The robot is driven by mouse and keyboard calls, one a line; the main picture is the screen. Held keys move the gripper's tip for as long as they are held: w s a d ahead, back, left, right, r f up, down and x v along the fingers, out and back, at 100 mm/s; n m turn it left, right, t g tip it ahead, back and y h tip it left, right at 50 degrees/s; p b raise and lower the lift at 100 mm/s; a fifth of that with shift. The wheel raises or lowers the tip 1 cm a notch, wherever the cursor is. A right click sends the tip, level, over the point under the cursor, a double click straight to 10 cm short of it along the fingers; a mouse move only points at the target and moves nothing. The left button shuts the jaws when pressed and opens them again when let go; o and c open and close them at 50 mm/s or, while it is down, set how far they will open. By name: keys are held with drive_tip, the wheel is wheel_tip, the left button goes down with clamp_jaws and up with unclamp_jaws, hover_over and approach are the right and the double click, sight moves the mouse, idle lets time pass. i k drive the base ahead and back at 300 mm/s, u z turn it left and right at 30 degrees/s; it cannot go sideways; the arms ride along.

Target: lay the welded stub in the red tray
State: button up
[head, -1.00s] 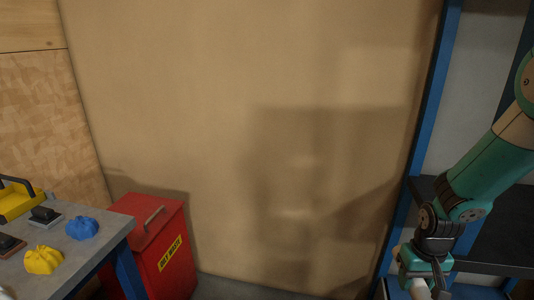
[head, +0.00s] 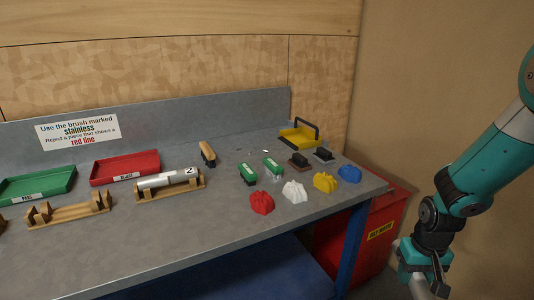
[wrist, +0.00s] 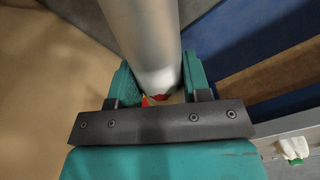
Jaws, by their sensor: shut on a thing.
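My gripper (wrist: 158,85) is shut on a grey metal tube, the stub (wrist: 145,35), which runs up out of the wrist view between the teal fingers. A small red patch shows at the stub's near end. In the head view my gripper (head: 424,265) hangs at the lower right, off the bench, with a pale part of the stub (head: 420,288) below it. The weld cannot be made out. The red tray (head: 125,166) stands empty on the bench at left, far from my gripper, its front label small.
A green tray (head: 38,184) is left of the red one. In front are an empty wooden cradle (head: 70,211) and a cradle holding a tube marked 2 (head: 168,179). Brushes and coloured cloths crowd the bench's right end. A red waste bin (head: 381,235) stands beside it.

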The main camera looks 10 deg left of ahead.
sight(129, 175)
drive_tip(key=u, duration=1.6)
